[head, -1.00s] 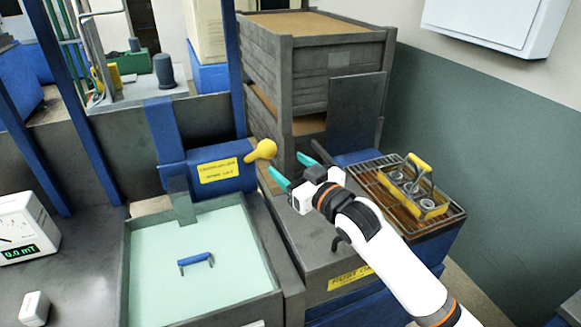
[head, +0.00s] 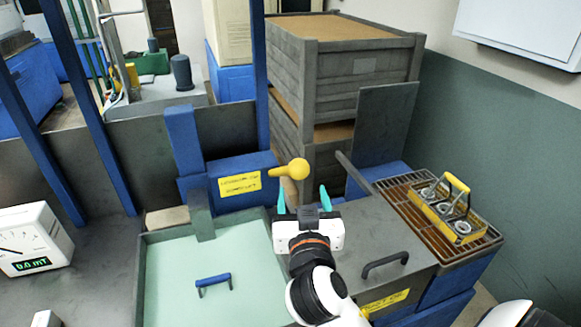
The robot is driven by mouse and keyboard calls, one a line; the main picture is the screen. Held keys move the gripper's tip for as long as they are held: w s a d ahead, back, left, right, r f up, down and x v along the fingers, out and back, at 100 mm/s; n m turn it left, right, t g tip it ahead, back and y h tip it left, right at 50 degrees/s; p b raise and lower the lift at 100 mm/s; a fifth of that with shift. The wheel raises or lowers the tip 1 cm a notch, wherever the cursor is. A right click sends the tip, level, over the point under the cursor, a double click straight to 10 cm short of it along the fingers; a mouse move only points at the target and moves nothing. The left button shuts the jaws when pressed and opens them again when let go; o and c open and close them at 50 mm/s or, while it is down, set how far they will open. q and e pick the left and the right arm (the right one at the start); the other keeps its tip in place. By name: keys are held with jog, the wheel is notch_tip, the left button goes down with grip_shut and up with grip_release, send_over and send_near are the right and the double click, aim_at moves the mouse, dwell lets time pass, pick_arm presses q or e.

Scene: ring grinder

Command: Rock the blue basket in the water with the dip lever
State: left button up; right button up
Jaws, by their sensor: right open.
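The dip lever (head: 292,171) is a yellow arm with a rounded knob, sticking out to the right from a blue housing (head: 226,192) with a yellow label behind the tank. The tank (head: 178,250) holds pale green water. The blue handle (head: 213,280) of the blue basket shows in the water; the basket body cannot be made out. My right gripper (head: 302,192) is open and empty. Its teal fingers point away from me, just below the lever's knob in the picture; whether they touch it is unclear. My left gripper is not in view.
A yellow basket with several rings (head: 453,207) sits on a wire rack (head: 405,190) at the right. A grey lid with a dark handle (head: 384,262) lies right of the tank. Grey crates (head: 345,80) stand behind. A meter (head: 32,240) is at the left.

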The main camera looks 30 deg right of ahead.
aim_at(300, 174)
jog(key=p+x, duration=0.3)
jog(key=x, duration=0.6)
jog(key=shift+w, duration=0.1)
jog(key=shift+w+d+f, duration=0.1)
jog(key=shift+w+d, duration=0.15)
jog(key=shift+w, duration=0.15)
